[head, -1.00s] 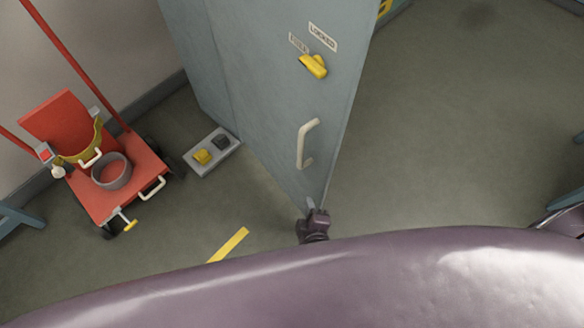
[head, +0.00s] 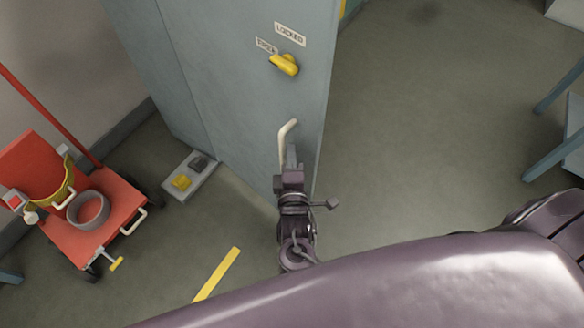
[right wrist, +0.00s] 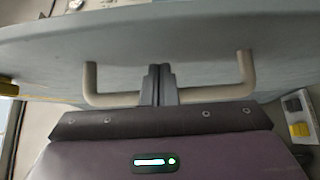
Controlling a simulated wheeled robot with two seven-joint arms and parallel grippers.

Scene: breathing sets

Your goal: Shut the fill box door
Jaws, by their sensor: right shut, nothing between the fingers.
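The blue-grey door (head: 240,110) stands tall in the middle of the head view. It carries a yellow turn knob (head: 285,64) beside a LOCKED label (head: 290,34), and a pale D-shaped handle (head: 284,140) lower down. How far the door stands open is hard to tell. My right gripper (head: 291,158) is at the lower part of the handle and hides it. In the right wrist view its closed fingers (right wrist: 158,72) cross in front of the handle bar (right wrist: 115,99), pointing at the door face (right wrist: 200,35). Contact is unclear. My left gripper is out of view.
A red cart (head: 100,208) with a grey bowl (head: 88,209) stands at the left. A small grey floor box (head: 190,190) with a yellow part lies by the door's foot. Blue-legged furniture (head: 556,155) is at the right. The floor right of the door is clear.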

